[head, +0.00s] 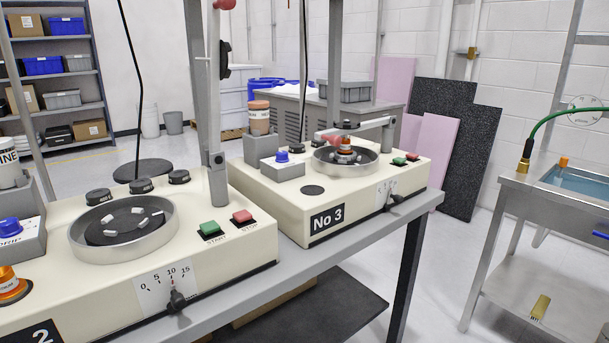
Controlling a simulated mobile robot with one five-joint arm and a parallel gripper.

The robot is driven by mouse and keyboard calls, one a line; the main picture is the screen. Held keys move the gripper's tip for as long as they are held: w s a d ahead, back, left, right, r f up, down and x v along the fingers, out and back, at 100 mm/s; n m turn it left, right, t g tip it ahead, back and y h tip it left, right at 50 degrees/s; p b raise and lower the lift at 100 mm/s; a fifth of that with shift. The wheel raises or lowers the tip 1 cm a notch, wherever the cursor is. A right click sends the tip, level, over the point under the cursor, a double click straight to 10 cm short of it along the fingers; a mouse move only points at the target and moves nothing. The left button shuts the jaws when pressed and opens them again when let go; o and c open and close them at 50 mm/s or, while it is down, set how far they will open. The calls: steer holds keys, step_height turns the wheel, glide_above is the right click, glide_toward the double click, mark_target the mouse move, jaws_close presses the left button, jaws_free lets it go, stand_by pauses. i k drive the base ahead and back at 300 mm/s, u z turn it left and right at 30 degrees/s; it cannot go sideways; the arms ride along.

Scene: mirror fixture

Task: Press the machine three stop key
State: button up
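The machine labelled No 3 (263,205) stands on the bench in the middle of the view, cream-coloured with a round grey pan on top. Its red stop key (413,156) is small and sits at the right end of the top, beside the green key (399,161). Both keys look unobstructed; their labels are too small to read. My gripper is not in view.
A similar machine marked 2 (110,265) is nearer at left, with a green START key (210,228) and red STOP key (242,217). A metal sink (525,190) stands at right. Floor (440,275) between bench and sink is open.

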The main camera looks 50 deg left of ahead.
mark_target(412, 156)
steer(key=u, duration=0.05)
steer(key=k, duration=1.2)
steer(key=u, duration=1.25)
steer(key=i, duration=1.5)
